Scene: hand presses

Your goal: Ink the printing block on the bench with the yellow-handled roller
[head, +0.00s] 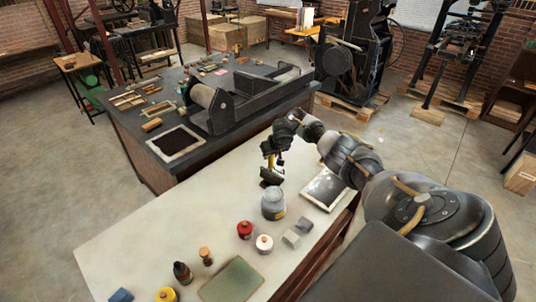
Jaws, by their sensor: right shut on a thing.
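My right gripper (271,155) hangs over the pale bench (150,243), shut on the yellow-handled roller (270,177). Only a little yellow shows between the fingers, with the dark roller head below. The roller is just behind a grey lidded can (273,204), and I cannot tell whether it touches anything. A flat grey-green block (231,281), perhaps the printing block, lies at the bench's front. A pale-framed dark slab (325,188) lies at the bench's right, partly beside my arm. My left gripper is out of view.
A red jar (245,230), a white-lidded jar (265,244), grey blocks (291,238), a dark bottle (182,272), a wooden-topped piece (206,256), a yellow-lidded jar (166,295) and a blue block (121,297) stand on the bench. A dark press table (131,131) is behind. The bench's left is clear.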

